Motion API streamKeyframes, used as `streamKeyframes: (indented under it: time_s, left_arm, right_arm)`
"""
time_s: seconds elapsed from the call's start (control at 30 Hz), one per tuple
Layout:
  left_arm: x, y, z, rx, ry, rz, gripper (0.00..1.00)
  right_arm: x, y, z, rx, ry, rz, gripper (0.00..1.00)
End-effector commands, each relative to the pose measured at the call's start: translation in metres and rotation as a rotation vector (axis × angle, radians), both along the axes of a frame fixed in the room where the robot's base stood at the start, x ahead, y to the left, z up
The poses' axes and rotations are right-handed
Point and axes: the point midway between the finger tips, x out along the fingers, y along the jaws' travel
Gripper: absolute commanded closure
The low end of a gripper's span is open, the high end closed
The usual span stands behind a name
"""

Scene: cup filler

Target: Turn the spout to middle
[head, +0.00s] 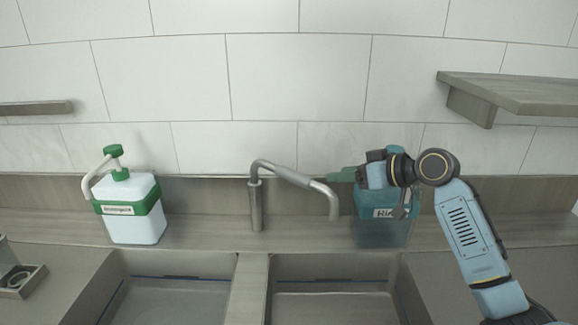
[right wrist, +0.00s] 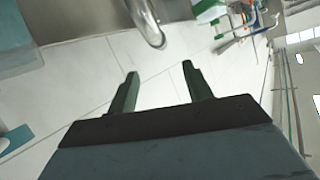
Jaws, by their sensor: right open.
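The grey metal faucet spout (head: 293,177) rises from an upright post behind the sink divider. It is swung to the right, and its bent end hangs down on the right basin's side. In the right wrist view, a curved metal piece of the spout (right wrist: 150,28) shows beyond the fingertips. My right gripper (head: 333,175) is just right of the spout's bend, pointing left. Its green fingers are apart with nothing between them, also in the right wrist view (right wrist: 160,69). I cannot tell whether a finger touches the spout. My left gripper is out of view.
A teal bottle (head: 385,230) stands behind and below my right gripper. A white and green pump bottle (head: 135,221) stands at left. Two basins lie in front, split by a divider (head: 251,290). A shelf (head: 510,92) juts out at upper right. The counter between pump bottle and faucet is clear.

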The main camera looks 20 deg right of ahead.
Motion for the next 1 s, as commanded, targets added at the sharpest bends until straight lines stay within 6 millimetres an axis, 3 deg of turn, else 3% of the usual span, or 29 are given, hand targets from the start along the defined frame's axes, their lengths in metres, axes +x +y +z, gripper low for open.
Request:
streamKeyframes:
  time_s: [0.23, 0.5, 0.7, 0.83, 1.0]
  left_arm:
    - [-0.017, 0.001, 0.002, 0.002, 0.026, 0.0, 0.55]
    - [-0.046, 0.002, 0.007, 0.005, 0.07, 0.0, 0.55]
    - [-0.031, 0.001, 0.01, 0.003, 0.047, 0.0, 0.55]
    - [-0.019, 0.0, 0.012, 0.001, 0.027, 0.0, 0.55]
    - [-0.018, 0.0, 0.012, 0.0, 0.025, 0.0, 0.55]
  right_arm:
    - [0.017, 0.01, -0.007, 0.004, 0.002, 0.0, 0.5]
    - [0.063, 0.036, -0.028, 0.005, 0.002, 0.001, 0.5]
    - [0.092, 0.051, -0.042, 0.002, 0.003, -0.001, 0.5]
    - [0.103, 0.057, -0.048, 0.002, 0.002, -0.001, 0.5]
    - [0.108, 0.06, -0.051, -0.002, 0.003, 0.0, 0.5]
